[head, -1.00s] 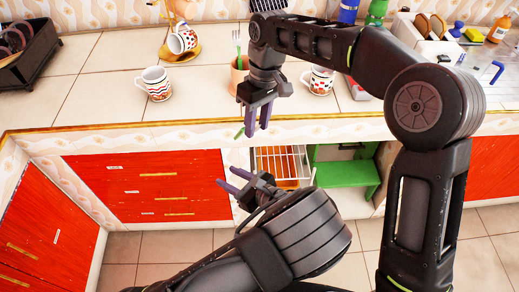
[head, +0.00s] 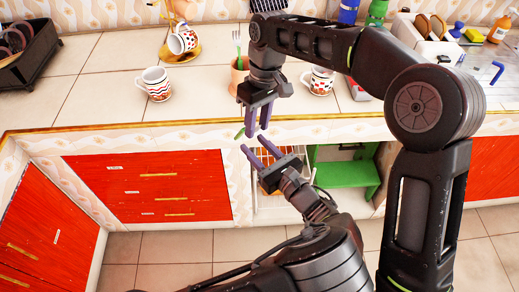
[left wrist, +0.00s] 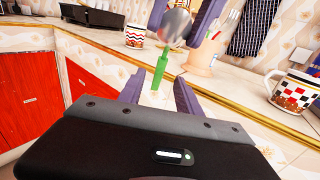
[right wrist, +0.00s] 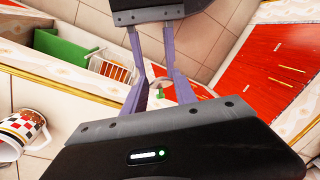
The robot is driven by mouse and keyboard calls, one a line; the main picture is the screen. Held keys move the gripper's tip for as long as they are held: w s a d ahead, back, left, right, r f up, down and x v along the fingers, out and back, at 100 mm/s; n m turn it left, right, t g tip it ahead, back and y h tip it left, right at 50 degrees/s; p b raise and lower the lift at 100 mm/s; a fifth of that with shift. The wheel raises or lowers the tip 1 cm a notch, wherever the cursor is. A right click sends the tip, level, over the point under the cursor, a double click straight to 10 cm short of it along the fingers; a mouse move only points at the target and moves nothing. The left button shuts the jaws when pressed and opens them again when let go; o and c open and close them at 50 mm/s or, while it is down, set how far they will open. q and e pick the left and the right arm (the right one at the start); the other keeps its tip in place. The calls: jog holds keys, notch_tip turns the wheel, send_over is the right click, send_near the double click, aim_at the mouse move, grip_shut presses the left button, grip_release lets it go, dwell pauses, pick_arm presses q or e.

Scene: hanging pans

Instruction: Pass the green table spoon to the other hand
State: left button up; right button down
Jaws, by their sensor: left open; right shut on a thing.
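The green table spoon has a green handle (head: 240,133) and a metal bowl. My right gripper (head: 257,125) is shut on its bowl end, above the gap in front of the counter edge. The handle (left wrist: 159,72) points down toward my left gripper in the left wrist view, with the metal bowl (left wrist: 175,25) between the right fingers. My left gripper (head: 258,151) is open just below, its fingers pointing up at the spoon. The handle end shows between the left fingers in that view; I cannot tell whether they touch. In the right wrist view the spoon (right wrist: 160,93) is mostly hidden.
The counter edge (head: 110,127) lies close behind both grippers. A pot with a fork (head: 238,62), a patterned mug (head: 157,84) and another mug (head: 318,80) stand on the counter. Red drawers (head: 150,185) and a green shelf (head: 345,175) are below.

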pick_arm(q)
jog(key=x, duration=1)
jog(key=shift+w+a, duration=0.2)
jog(key=shift+w, duration=0.1)
grip_shut()
pick_arm(e)
jog(key=c, duration=0.9)
grip_release()
